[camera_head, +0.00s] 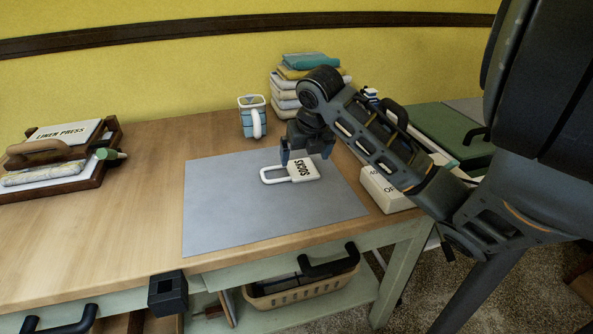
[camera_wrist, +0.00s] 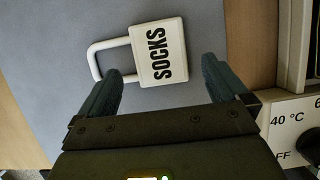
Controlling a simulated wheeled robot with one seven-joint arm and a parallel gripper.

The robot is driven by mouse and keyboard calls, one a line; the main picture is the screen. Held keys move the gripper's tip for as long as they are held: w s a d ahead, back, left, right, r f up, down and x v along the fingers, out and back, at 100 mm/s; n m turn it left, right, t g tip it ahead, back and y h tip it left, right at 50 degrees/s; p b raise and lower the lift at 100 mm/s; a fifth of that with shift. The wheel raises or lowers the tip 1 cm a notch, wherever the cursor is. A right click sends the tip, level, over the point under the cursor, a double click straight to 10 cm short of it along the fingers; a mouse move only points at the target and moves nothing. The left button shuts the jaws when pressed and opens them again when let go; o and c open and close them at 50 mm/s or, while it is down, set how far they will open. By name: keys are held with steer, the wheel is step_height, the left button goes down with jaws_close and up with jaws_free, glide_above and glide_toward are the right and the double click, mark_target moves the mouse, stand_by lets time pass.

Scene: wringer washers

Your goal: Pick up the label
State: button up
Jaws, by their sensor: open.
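The label (camera_head: 304,167) is a cream tag with black "SOCKS" lettering and a white loop handle on its left. It lies flat on the grey mat (camera_head: 225,205) on the wooden table. In the wrist view the label (camera_wrist: 147,54) lies just beyond and between the fingertips. My gripper (camera_head: 307,155) is open and empty, pointing down close over the label's far side. In the wrist view its two dark fingers (camera_wrist: 164,76) stand apart, with the label's lower edge near the gap. How high the fingertips are above the mat is hard to tell.
A blue-and-white mug (camera_head: 252,117) and a stack of folded cloths (camera_head: 285,92) stand behind the mat. A cream box with a dial (camera_head: 384,189) is at its right edge. A wooden tray with a "LINEN PRESS" sign (camera_head: 65,132) is at far left.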

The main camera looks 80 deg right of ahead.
mark_target(302, 168)
steer(key=x, duration=0.4)
steer(key=shift+f, duration=0.15)
steer(key=c, duration=1)
steer(key=shift+o, duration=0.2)
steer(key=shift+p, duration=0.3)
